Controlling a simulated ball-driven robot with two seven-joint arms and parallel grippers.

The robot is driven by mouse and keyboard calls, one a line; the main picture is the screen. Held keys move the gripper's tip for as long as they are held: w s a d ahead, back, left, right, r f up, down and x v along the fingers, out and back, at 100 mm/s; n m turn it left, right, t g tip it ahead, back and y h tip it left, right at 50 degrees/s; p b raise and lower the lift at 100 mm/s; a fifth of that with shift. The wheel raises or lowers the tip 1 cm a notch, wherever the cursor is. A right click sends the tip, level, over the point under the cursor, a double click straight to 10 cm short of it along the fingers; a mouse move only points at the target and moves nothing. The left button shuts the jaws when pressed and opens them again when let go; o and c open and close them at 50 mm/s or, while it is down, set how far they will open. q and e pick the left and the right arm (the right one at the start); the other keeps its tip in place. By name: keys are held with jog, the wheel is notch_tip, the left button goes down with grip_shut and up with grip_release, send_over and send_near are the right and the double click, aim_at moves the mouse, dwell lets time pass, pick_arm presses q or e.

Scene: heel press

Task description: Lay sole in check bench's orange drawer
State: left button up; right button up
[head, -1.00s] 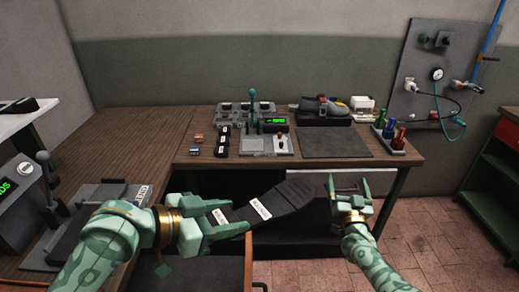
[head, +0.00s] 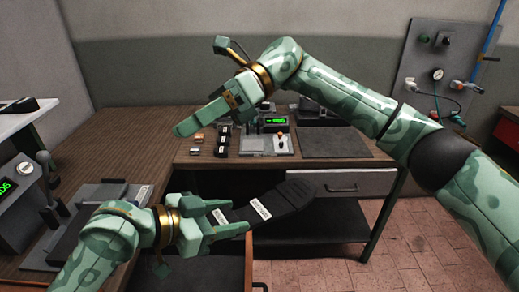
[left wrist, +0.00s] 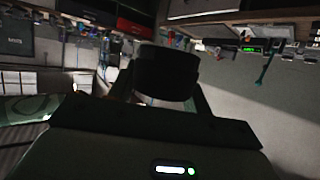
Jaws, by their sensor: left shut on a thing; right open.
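My left gripper (head: 226,218) is shut on the dark sole (head: 290,198). The sole is long and black with a white label and is held out to the right, in front of the bench and above the floor. In the left wrist view the sole (left wrist: 167,75) shows as a dark block between the fingers. My right gripper (head: 205,118) is open and empty, over the bench's left part, pointing left. The check bench (head: 385,157) has a wooden top. An orange-brown panel (head: 249,264), apparently the drawer's side, stands below the left gripper; the drawer's inside is mostly hidden.
A closed grey drawer (head: 352,185) is under the bench top at right. Small black blocks (head: 223,140) and a fixture with a green display (head: 268,122) stand on the bench. A press (head: 20,190) is at left.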

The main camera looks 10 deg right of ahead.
jog(key=s+d+f+n+t+h, duration=0.1)
jog(key=d+f+n+t+h, duration=0.3)
jog(key=f+h, duration=0.25)
jog(key=n+t+h, duration=0.2)
jog(key=t+h, duration=0.1)
jog(key=h, duration=0.3)
send_over(260, 205)
jog(key=f, duration=0.1)
notch_tip(260, 205, down, 12)
jog(key=shift+r, duration=0.15)
pick_arm(q)
jog(key=shift+s+d, duration=0.1)
pick_arm(e)
jog(key=c, duration=1.2)
pick_arm(q)
jog(key=o, duration=1.4)
jog(key=shift+c, duration=0.2)
pick_arm(e)
jog(key=shift+a+r, duration=0.1)
